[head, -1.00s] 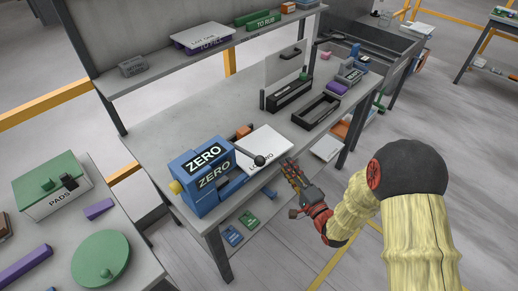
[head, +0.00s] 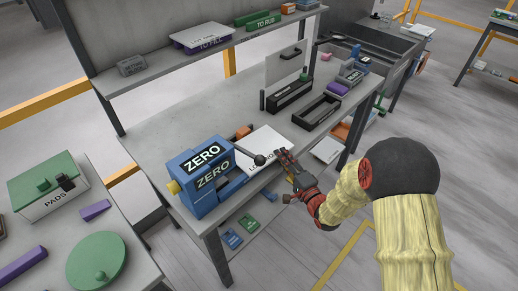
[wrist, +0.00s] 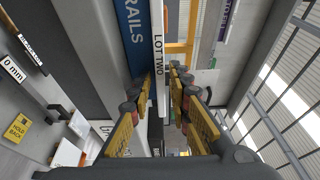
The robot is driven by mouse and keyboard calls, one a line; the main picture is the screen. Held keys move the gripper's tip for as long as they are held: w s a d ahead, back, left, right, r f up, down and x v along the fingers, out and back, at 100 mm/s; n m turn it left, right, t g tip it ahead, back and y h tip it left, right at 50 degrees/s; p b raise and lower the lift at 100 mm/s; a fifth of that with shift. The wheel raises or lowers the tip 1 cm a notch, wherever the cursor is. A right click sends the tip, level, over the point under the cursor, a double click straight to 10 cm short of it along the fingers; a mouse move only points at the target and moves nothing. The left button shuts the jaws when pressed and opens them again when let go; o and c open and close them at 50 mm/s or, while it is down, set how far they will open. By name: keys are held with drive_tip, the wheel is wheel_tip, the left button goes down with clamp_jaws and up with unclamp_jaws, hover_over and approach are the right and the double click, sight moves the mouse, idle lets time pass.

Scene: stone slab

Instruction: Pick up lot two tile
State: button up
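A narrow white tile edge lettered LOT TWO (wrist: 158,50) shows in the middle of the wrist view. A blue panel lettered RAILS (wrist: 134,32) is directly left of it. My gripper (wrist: 160,88) has its fingers apart, one on each side of the white edge; I cannot tell whether either touches it. In the head view my gripper (head: 284,157) is at the front edge of the bench, beside a white flat piece (head: 275,137) whose lettering is partly hidden by a black knob. I cannot tell whether this piece is the lot two tile.
A blue ZERO machine (head: 207,177) with a black-knobbed lever stands left of the white piece. Black open trays (head: 317,113) lie to the right on the bench (head: 190,113). A raised shelf (head: 150,72) runs behind. The bench middle is clear.

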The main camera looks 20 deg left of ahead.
clamp_jaws()
idle(0.6)
